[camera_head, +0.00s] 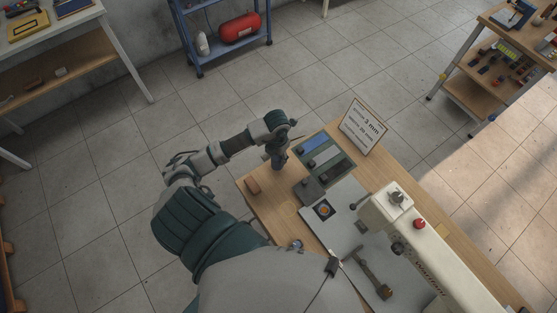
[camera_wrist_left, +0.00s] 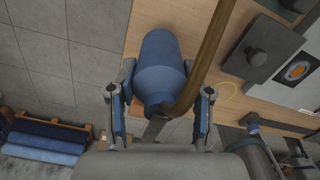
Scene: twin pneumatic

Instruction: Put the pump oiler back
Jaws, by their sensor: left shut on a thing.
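The pump oiler (camera_wrist_left: 160,55) has a blue body and a long brown spout. In the left wrist view it sits between the fingers of my left gripper (camera_wrist_left: 160,108), which is shut on it. In the head view my left gripper (camera_head: 279,150) is over the left end of the wooden bench (camera_head: 262,205), beside a tray with blue and grey sections (camera_head: 326,156). The oiler is mostly hidden by the gripper there, and I cannot tell whether it touches the bench. My right gripper is not in view.
A reddish-brown block (camera_head: 252,186) lies near the bench's left edge. A dark grey block (camera_head: 309,190) and a plate with an orange disc (camera_head: 324,209) lie right of the gripper. A sign (camera_head: 362,127) stands behind, and a cream machine (camera_head: 410,230) fills the right.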

